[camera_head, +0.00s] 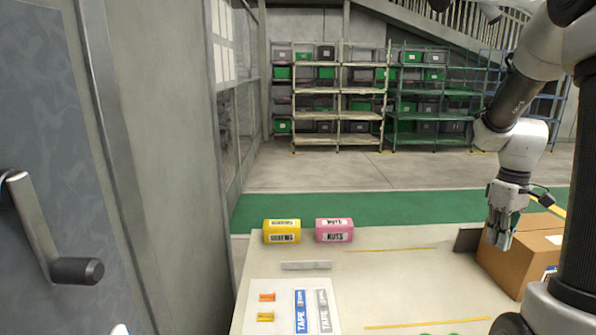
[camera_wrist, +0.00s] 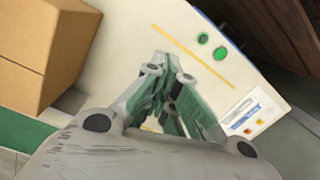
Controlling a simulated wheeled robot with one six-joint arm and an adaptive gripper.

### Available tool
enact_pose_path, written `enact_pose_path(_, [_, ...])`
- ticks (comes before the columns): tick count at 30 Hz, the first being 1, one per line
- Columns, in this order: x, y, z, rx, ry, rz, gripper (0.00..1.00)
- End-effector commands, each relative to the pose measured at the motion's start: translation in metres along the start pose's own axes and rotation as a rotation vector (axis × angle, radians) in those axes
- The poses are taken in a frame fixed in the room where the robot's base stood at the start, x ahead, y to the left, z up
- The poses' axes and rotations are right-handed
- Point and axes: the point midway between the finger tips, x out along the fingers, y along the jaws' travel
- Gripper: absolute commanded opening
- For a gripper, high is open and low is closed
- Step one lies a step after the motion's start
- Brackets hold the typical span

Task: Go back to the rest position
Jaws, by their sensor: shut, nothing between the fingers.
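My gripper (camera_head: 500,238) hangs from my arm at the right of the head view, fingers down, in front of a cardboard box. In the wrist view my gripper (camera_wrist: 172,88) has its green-padded fingers brought together at the tips, with nothing between them. The fingers point toward the pale table top.
The cardboard box (camera_head: 527,255) stands at the right end of the table (camera_head: 400,270). A yellow screws bin (camera_head: 282,232) and a pink nuts bin (camera_head: 334,231) stand at the back left. Tape strips (camera_head: 301,310) and small orange parts (camera_head: 267,297) lie nearer. The table's middle is mostly clear.

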Motion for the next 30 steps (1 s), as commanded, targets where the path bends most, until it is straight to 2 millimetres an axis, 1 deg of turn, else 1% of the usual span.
enact_pose_path(1, [-0.015, -0.019, 0.011, 0.091, 0.016, 0.013, 0.00])
enact_pose_path(3, [-0.030, -0.042, 0.025, 0.213, 0.036, 0.026, 0.00])
enact_pose_path(7, [-0.052, -0.082, 0.050, 0.375, 0.090, 0.047, 0.00])
enact_pose_path(9, [-0.061, -0.101, 0.064, 0.431, 0.126, 0.056, 0.00])
enact_pose_path(12, [-0.071, -0.125, 0.081, 0.468, 0.187, 0.067, 0.00])
enact_pose_path(15, [-0.079, -0.145, 0.097, 0.445, 0.255, 0.079, 0.00])
enact_pose_path(18, [-0.086, -0.161, 0.107, 0.398, 0.325, 0.092, 0.00])
enact_pose_path(21, [-0.096, -0.171, 0.112, 0.359, 0.391, 0.102, 0.00])
enact_pose_path(25, [-0.108, -0.178, 0.112, 0.323, 0.453, 0.109, 0.00])
enact_pose_path(30, [-0.110, -0.182, 0.110, 0.304, 0.464, 0.108, 0.00])
